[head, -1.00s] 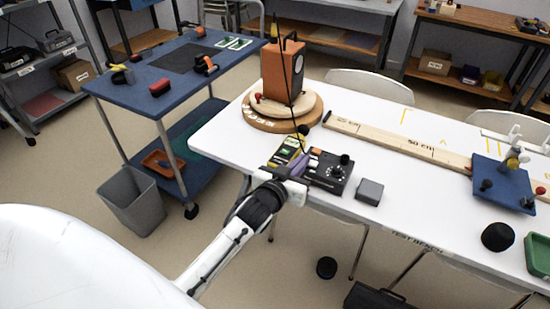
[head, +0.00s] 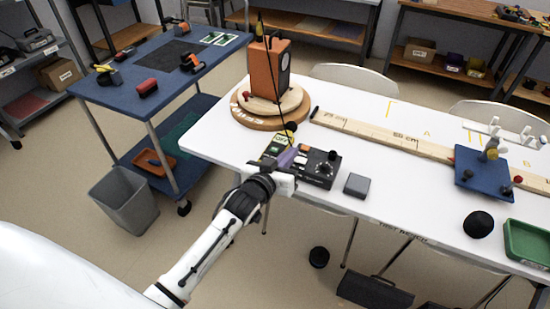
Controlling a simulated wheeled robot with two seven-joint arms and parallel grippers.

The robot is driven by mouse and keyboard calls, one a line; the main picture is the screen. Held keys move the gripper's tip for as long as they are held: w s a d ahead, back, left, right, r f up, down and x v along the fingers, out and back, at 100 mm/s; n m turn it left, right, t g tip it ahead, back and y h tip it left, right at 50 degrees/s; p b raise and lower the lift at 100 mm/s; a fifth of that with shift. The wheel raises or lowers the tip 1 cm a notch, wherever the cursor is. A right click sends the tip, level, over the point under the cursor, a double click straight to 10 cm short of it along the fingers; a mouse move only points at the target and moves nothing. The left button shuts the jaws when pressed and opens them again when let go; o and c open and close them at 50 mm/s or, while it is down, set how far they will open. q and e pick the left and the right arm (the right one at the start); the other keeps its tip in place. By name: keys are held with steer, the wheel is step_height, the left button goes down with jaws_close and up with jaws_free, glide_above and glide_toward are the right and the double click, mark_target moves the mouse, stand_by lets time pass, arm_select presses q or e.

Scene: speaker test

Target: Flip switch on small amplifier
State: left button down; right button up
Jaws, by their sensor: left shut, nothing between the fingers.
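The small amplifier (head: 322,167) is a black box with knobs on its top, near the front left edge of the white table (head: 375,169). Purple and yellow-green parts show around the fingertips. The switch itself is too small to make out, and I cannot tell whether the fingers touch the amplifier. My right gripper is not in view.
An orange speaker (head: 268,72) stands on a round wooden turntable (head: 252,118) behind the amplifier, with a black cable hanging down. A grey box (head: 357,185) lies right of the amplifier. A wooden ruler (head: 375,133) crosses the table. A blue cart (head: 120,97) stands left.

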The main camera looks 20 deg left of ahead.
arm_select(q)
steer(key=d+r+v, duration=0.1)
steer(key=r+v, duration=0.1)
steer(key=v, duration=0.8)
steer(key=s+d+f+m+g+h, duration=0.1)
steer(key=s+d+f+m+g, duration=0.2)
steer(key=s+f, duration=1.7)
steer(key=s+g, duration=0.2)
steer(key=g, duration=0.1)
steer(key=shift+s+d+g+h, duration=0.25)
steer(key=shift+d+g+h, duration=0.05)
steer(key=shift+d+g, duration=0.1)
